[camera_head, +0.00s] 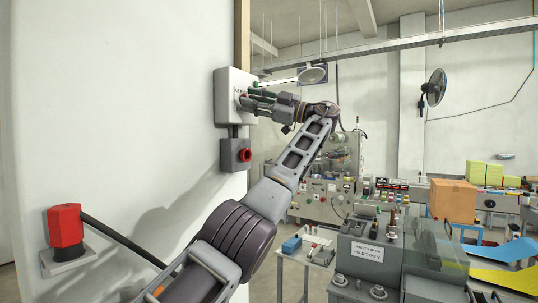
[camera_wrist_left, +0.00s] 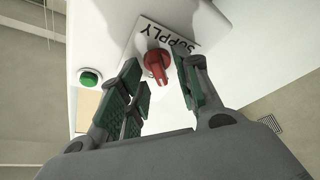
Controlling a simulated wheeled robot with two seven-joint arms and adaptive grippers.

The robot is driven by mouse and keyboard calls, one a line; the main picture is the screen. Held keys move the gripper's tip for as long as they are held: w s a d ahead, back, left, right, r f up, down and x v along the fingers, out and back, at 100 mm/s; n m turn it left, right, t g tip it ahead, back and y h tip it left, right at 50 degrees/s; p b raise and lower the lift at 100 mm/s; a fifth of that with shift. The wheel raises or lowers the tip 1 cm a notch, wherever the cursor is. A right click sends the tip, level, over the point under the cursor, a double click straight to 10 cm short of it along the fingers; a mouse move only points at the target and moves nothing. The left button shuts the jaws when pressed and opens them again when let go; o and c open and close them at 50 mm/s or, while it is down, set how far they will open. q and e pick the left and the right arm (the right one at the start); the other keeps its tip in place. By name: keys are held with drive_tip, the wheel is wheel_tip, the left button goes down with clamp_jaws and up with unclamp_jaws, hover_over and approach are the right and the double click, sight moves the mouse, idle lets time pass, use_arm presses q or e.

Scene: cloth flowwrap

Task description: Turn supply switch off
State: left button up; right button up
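The supply switch is a red rotary knob (camera_wrist_left: 157,65) on a white plate (camera_wrist_left: 184,43) lettered SUPPLY, seen upside down in the left wrist view. It sits on the front of a pale wall box (camera_head: 222,97). My left gripper (camera_head: 247,97) is at the box face, and its green-padded fingers stand apart on either side of the knob in the wrist view. Gaps show between the knob and the fingers, so it is not gripped. In the head view the gripper mostly hides the knob. My right gripper is not in view.
A green button (camera_wrist_left: 90,77) is beside the switch on the same box. A smaller grey box with a red ring button (camera_head: 244,155) is below. A red block (camera_head: 66,226) on the wall is at lower left. Machinery and a cardboard box (camera_head: 453,201) stand at right.

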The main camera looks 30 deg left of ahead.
use_arm(q)
drive_tip(key=shift+s+m+t+y, duration=0.1)
drive_tip(key=shift+m+t+y, duration=0.35)
drive_tip(key=shift+m, duration=1)
drive_tip(key=shift+w+m+t+y, duration=0.15)
drive_tip(key=shift+m+t, duration=0.6)
drive_tip(key=shift+m, duration=0.65)
drive_tip(key=shift+s+m+t+y, duration=0.25)
drive_tip(key=shift+m+t, duration=0.35)
drive_tip(key=shift+m, duration=0.85)
drive_tip(key=shift+w+m+t, duration=0.1)
drive_tip(key=shift+m+t, duration=0.7)
drive_tip(key=shift+m, duration=0.3)
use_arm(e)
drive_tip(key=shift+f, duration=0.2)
